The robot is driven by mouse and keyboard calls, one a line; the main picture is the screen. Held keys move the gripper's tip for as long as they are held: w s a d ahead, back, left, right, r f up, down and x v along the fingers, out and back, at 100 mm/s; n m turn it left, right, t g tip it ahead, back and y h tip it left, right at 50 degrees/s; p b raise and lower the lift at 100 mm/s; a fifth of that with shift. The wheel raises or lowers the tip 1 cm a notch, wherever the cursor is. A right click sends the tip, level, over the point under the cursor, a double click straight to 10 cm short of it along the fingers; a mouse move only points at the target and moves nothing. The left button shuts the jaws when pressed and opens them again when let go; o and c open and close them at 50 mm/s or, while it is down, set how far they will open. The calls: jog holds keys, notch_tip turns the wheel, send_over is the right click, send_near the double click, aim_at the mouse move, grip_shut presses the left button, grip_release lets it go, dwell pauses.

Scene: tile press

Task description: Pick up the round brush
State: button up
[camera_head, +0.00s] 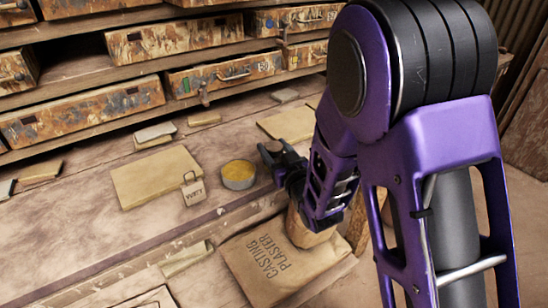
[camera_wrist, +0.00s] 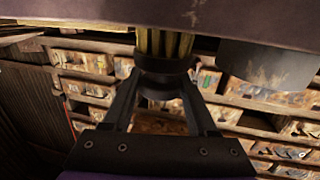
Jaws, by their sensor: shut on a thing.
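My gripper (camera_wrist: 162,82) is shut on the round brush. In the wrist view the brush shows yellowish bristles (camera_wrist: 165,42) and a dark collar between my fingertips. The bristle ends reach the brown surface along the top edge of that view; I cannot tell if they touch it. In the head view my gripper (camera_head: 277,163) is low over the bench (camera_head: 110,226), just right of a round tin with yellow contents (camera_head: 238,174). The brush cannot be made out clearly there.
A tan slab (camera_head: 150,178) with a "WET" tag (camera_head: 193,190) lies left of the tin. A casting plaster bag (camera_head: 262,268) lies in front, below my arm. Shelves of drawers (camera_head: 80,110) stand behind. A grey cylinder (camera_wrist: 268,65) is near the brush in the wrist view.

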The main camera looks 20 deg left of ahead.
aim_at(274, 146)
grip_shut()
jog(key=shift+r+p, duration=0.85)
jog(key=shift+r, duration=4.15)
